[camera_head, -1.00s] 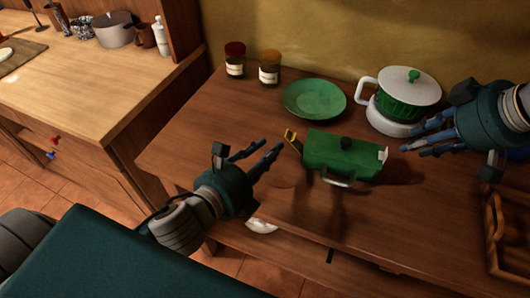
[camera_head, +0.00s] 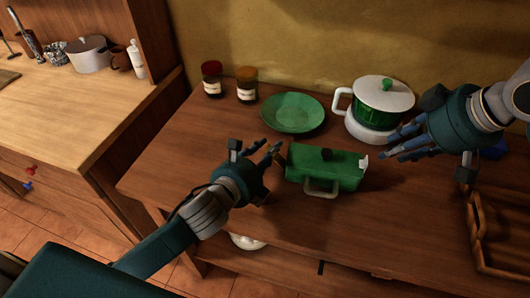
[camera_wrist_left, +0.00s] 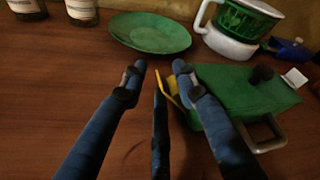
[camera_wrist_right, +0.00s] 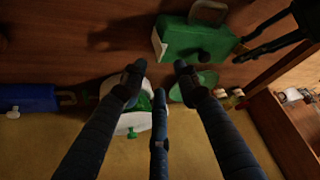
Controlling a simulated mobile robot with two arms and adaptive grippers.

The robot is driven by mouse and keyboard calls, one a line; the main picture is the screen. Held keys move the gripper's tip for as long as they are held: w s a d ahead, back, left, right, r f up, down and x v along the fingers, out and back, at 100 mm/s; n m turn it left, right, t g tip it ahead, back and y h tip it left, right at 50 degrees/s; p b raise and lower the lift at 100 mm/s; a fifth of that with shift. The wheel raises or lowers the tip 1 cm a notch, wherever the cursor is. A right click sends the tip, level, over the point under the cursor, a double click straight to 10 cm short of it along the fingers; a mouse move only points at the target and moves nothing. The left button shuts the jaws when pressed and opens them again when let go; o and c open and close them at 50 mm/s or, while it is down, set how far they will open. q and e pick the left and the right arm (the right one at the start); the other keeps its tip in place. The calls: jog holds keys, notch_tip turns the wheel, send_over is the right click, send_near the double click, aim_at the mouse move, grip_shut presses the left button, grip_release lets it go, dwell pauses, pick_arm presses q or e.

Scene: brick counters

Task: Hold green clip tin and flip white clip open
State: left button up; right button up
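The green clip tin (camera_head: 325,172) stands on the brown counter with a black knob on its lid and a grey handle in front. Its white clip (camera_head: 364,162) is at the right end and also shows in the right wrist view (camera_wrist_right: 158,45). A yellow clip (camera_wrist_left: 173,86) stands out at the left end, between my left fingers in the left wrist view. My left gripper (camera_head: 270,152) is open at the tin's left end; whether a finger touches it, I cannot tell. My right gripper (camera_head: 392,146) is open and empty, above and right of the white clip.
A green and white pot (camera_head: 382,96) on a white base stands behind my right gripper. A green plate (camera_head: 293,112) and two jars (camera_head: 247,85) are at the back. A wooden rack (camera_head: 480,240) is at the right. The counter in front of the tin is clear.

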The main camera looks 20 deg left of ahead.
pick_arm(q)
grip_shut()
jog(key=shift+f, duration=0.1)
pick_arm(e)
jog(key=c, duration=0.5)
pick_arm(q)
jog(key=shift+s, duration=0.1)
pick_arm(e)
jog(key=shift+a, duration=0.35)
grip_shut()
pick_arm(q)
jog(key=shift+f, duration=0.1)
jog(key=shift+a, duration=0.1)
pick_arm(e)
jog(key=w+a+n+g+h, duration=0.2)
jog(key=w+a+n+g, duration=0.15)
jog(key=a, duration=0.25)
pick_arm(q)
jog(key=shift+f, duration=0.1)
pick_arm(e)
jog(key=shift+m+t, duration=0.25)
jog(key=shift+w+d+f, duration=0.1)
jog(key=shift+d+f, duration=0.05)
jog(key=shift+f, duration=1.8)
jog(key=shift+w+d+f, duration=0.1)
jog(key=shift+f, duration=1.85)
